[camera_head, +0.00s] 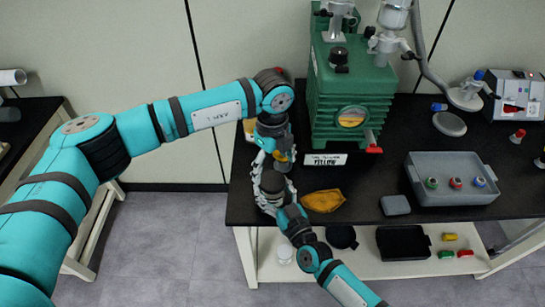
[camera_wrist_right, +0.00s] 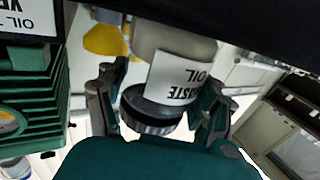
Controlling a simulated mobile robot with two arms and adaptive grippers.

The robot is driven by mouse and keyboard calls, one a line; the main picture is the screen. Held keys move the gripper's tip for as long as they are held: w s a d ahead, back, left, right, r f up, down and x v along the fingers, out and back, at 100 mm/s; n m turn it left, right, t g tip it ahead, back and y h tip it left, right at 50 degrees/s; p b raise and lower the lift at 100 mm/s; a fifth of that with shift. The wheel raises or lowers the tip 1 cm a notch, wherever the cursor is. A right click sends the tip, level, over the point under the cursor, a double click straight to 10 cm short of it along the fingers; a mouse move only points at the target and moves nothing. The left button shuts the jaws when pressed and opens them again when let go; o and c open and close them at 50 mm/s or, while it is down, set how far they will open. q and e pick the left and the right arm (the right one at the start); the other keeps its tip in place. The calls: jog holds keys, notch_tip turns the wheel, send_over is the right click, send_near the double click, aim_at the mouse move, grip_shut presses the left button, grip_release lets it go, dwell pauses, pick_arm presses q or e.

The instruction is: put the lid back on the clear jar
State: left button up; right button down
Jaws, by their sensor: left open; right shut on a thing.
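The jar (camera_wrist_right: 165,42) shows upside down in the right wrist view, with a white label reading WASTE OIL. A dark lid (camera_wrist_right: 150,122) with a ridged rim is at its mouth end; I cannot tell whether it is seated. My right gripper (camera_wrist_right: 163,98) has a finger on each side and is shut on the dark lid. In the head view, my left gripper (camera_head: 271,148) is open just above my right gripper, at the bench's left end. The two grippers overlap there and hide most of the jar and lid.
The green pump (camera_head: 345,95) stands close right of the grippers. A yellow cloth-like piece (camera_head: 323,201) lies on the black bench. A grey tray (camera_head: 453,197) with several coloured-top items stands further right. A small white-topped container (camera_head: 285,252) is on the lower shelf.

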aim_at(273, 179)
pick_arm(q)
notch_tip(273, 179, down, 6)
jog(key=shift+r, duration=0.15)
dwell(0.3)
jog(key=c, duration=1.3)
jog(key=m, duration=1.3)
jog(key=shift+m, duration=0.3)
jog(key=m, duration=0.7)
jog(key=shift+m, duration=0.4)
jog(key=m, duration=0.4)
jog(key=shift+m, duration=0.4)
jog(key=m, duration=0.3)
jog(key=shift+m, duration=0.4)
